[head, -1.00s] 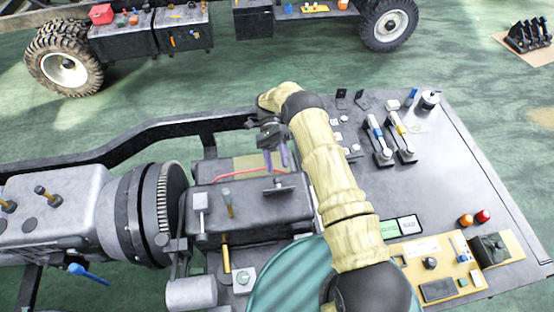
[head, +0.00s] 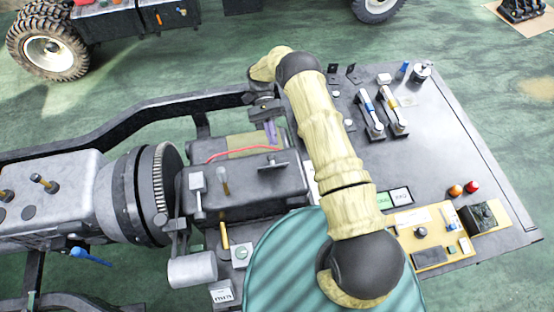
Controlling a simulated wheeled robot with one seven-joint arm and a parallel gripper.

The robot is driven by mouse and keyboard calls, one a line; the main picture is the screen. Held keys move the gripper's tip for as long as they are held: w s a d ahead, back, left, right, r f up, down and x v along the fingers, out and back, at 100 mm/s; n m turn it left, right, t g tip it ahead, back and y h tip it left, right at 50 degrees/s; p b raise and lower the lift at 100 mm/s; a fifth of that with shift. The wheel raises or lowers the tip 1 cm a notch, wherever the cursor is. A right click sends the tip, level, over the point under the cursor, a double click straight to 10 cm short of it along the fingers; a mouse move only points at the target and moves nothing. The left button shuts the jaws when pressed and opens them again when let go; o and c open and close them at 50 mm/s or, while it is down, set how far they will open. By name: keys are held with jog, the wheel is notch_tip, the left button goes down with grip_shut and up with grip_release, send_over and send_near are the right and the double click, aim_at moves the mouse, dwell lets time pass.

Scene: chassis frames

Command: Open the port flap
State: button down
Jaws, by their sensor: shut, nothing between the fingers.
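My gripper (head: 271,138) has purple fingers that are close together, shut and empty. It points down over the far edge of a dark grey box (head: 250,187) on the chassis. Whether it touches anything there is not clear. The box carries a T-shaped handle (head: 272,162) and a red cable (head: 232,152) across its top. I cannot tell for sure which part is the port flap. Two small black upright plates (head: 353,73) stand on the grey panel, right of my arm. My arm hides part of the panel and the box's right side.
A gear housing (head: 150,195) stands left.

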jog(key=s+d+n+t+b, duration=0.1)
jog(key=n+t+b, duration=0.1)
jog(key=n, duration=0.7)
jog(key=s+d+n+t+b, duration=0.1)
jog(key=n+t, duration=0.3)
jog(key=n, duration=0.6)
jog(key=s+d+n+t+b, duration=0.1)
jog(key=n+t, duration=0.3)
jog(key=n, duration=0.6)
jog(key=shift+s+d+f+b, duration=0.1)
jog(key=shift+s+b, duration=0.75)
jog(key=s+a+r+n+t+y+b, duration=0.1)
jog(key=s+n, duration=0.5)
jog(key=n, duration=0.6)
jog(key=shift+a+t+y+b, duration=0.15)
jog(key=shift+t+y+b, duration=0.35)
jog(key=shift+t, duration=0.4)
